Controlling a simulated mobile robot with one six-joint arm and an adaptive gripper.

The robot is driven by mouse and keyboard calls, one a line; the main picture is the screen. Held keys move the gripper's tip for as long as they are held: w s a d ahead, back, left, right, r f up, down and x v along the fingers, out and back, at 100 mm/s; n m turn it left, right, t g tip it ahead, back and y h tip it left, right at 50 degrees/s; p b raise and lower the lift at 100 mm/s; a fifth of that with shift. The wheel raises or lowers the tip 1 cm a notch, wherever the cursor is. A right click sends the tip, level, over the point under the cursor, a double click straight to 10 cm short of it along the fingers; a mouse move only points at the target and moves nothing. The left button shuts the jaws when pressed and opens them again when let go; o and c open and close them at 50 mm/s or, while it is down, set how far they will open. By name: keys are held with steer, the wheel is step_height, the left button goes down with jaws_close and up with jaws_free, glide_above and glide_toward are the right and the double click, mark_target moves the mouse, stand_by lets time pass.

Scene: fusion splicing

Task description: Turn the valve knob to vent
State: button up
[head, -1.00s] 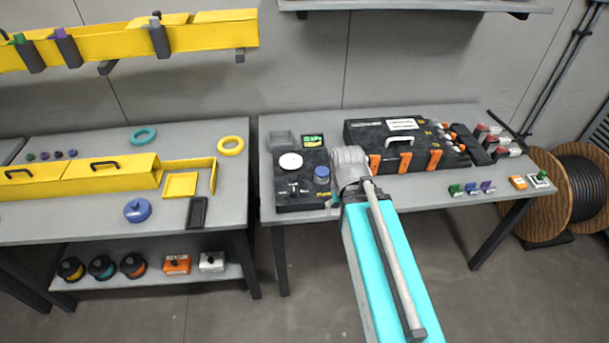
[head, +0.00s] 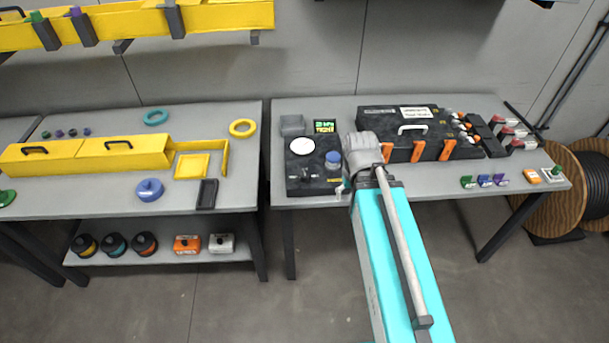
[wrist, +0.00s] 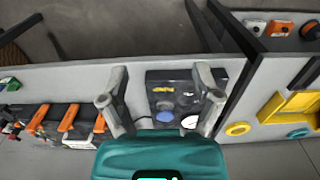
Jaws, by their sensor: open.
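A black valve unit (head: 312,187) sits at the left end of the right-hand table. On its top are a white round dial (head: 303,145), a blue cylindrical cap (head: 333,158) and a small dark knob with a light mark (head: 308,173). The wrist view shows the unit upside down, with the blue cap (wrist: 165,116), white dial (wrist: 190,121) and a yellow label (wrist: 163,90). My gripper (wrist: 161,85) is open, its grey fingers spread on either side of the view of the unit. Contact with the knob cannot be told.
A small green-lettered display (head: 324,127) and a grey tray (head: 292,125) stand behind the unit. A black case with orange latches (head: 405,150) is close to the right of my arm. Yellow ducting (head: 110,152) lies on the left table, across a narrow gap.

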steer(key=w+a+f+n+b, duration=0.1)
steer(key=w+a, duration=0.1)
steer(key=w, duration=0.4)
steer(key=w+a+n, duration=0.1)
steer(key=w+a, duration=0.2)
steer(key=w, duration=0.4)
steer(key=n+b, duration=0.1)
steer(key=n, duration=0.1)
glide_above(305, 175)
steer(key=f, duration=0.2)
steer(key=shift+d+r, duration=0.25)
steer(key=shift+r, duration=0.05)
steer(key=shift+f+b, duration=0.2)
steer(key=shift+b, duration=0.15)
steer(key=f+b, duration=1.3)
steer(key=shift+a+f, duration=0.2)
steer(key=shift+f, duration=0.05)
jaws_close()
